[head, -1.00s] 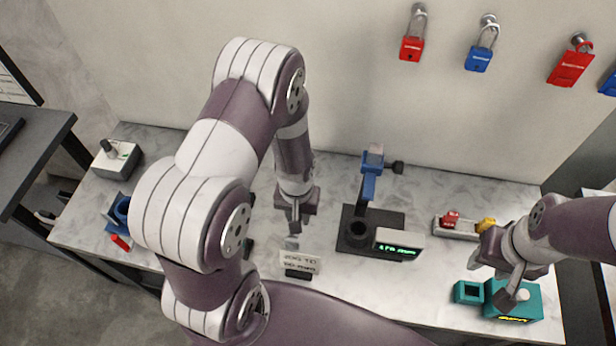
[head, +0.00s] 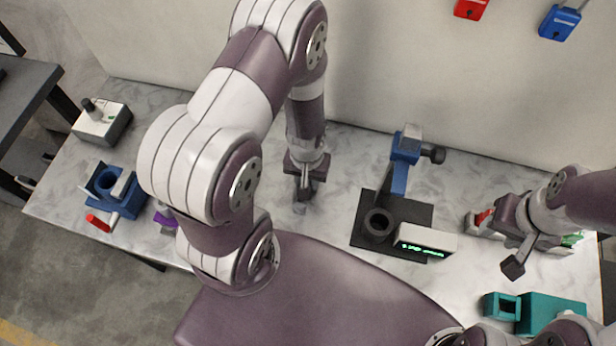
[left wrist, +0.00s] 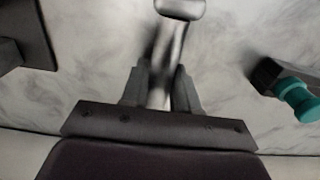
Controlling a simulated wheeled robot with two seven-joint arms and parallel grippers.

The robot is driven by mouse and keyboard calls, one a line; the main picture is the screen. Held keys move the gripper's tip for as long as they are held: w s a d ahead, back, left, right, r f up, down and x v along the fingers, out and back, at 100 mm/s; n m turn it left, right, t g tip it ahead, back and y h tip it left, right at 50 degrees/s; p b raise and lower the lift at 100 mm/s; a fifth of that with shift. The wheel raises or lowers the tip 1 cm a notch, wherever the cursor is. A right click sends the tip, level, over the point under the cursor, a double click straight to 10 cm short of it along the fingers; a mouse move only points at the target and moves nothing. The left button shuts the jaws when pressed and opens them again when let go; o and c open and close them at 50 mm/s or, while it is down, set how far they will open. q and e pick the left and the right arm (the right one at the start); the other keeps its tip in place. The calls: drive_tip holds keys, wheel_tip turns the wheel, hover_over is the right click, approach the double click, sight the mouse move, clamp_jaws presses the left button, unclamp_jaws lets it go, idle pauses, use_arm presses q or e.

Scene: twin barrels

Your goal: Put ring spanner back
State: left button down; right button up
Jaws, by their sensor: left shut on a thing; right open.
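My left gripper (head: 303,187) is over the marble bench, left of the black stand, pointing down. In the left wrist view its two dark fingers (left wrist: 160,88) are shut on a shiny metal bar with a rounded end, which looks like the ring spanner (left wrist: 168,45). The bar sticks out past the fingertips. In the head view the held piece is small and dark, and its ring shape cannot be made out. My right gripper (head: 513,264) is at the right, above and left of the teal box; its finger gap is hard to see, and nothing shows in it.
A black stand (head: 365,236) with a blue column, ring and green display stands mid-bench. A teal box (head: 550,314) is front right. A blue vise-like fixture (head: 128,198) with a red handle and a grey control box (head: 102,124) stand left. Bare marble lies around my left gripper.

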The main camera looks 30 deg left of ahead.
use_arm(q)
drive_tip(key=c, duration=0.8)
unclamp_jaws()
drive_tip(key=shift+w, duration=0.1)
drive_tip(key=shift+c, duration=0.2)
drive_tip(key=shift+s+r, duration=0.15)
drive_tip(key=shift+s, duration=0.2)
drive_tip(key=shift+w+r, duration=0.1)
drive_tip(key=shift+r, duration=0.05)
wheel_tip(320, 180, up, 18)
drive_tip(key=s+d+m+t, duration=0.1)
drive_tip(key=m, duration=0.2)
drive_tip(key=shift+d, duration=0.3)
